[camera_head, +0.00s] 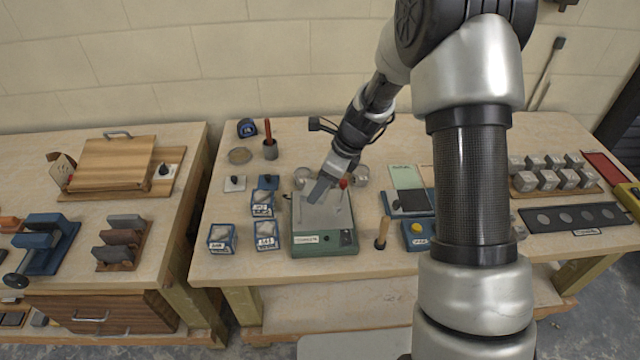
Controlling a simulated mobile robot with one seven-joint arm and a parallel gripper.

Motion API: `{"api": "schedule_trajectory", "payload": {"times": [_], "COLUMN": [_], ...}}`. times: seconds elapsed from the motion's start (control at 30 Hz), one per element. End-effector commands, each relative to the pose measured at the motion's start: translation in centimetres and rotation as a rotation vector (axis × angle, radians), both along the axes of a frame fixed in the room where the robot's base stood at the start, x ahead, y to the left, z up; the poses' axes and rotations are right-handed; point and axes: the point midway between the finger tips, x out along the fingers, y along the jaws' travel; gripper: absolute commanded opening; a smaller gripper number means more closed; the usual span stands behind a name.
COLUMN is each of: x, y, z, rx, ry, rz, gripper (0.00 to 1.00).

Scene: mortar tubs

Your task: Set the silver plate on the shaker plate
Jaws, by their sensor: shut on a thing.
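The shaker is a green box (325,244) with a grey top, the shaker plate (338,218), in the middle of the right table. My gripper (318,192) points down and left over the back part of this plate. It is shut on what I take to be the silver plate, a grey flat piece mostly hidden by the fingers and hard to tell from them. I cannot tell whether this piece touches the shaker plate. A red knob (343,183) shows just right of the gripper.
A pale square piece with a dark knob (235,184), a blue one (268,182) and blue-framed cubes (222,239) stand left of the shaker. A wooden-handled tool (382,233) stands close on its right. Grey cubes (556,178) sit at the far right.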

Motion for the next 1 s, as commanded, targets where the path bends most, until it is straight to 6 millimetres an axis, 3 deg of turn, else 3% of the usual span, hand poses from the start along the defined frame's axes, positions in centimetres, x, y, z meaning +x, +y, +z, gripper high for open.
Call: {"api": "schedule_trajectory", "payload": {"times": [0.5, 1.0], "x": [0.0, 0.0], "y": [0.0, 0.0], "z": [-5.6, -6.0], "rx": [-0.001, -0.001], "ry": [-0.002, -0.001], "rz": [0.005, 0.006], "gripper": [0.17, 0.17]}}
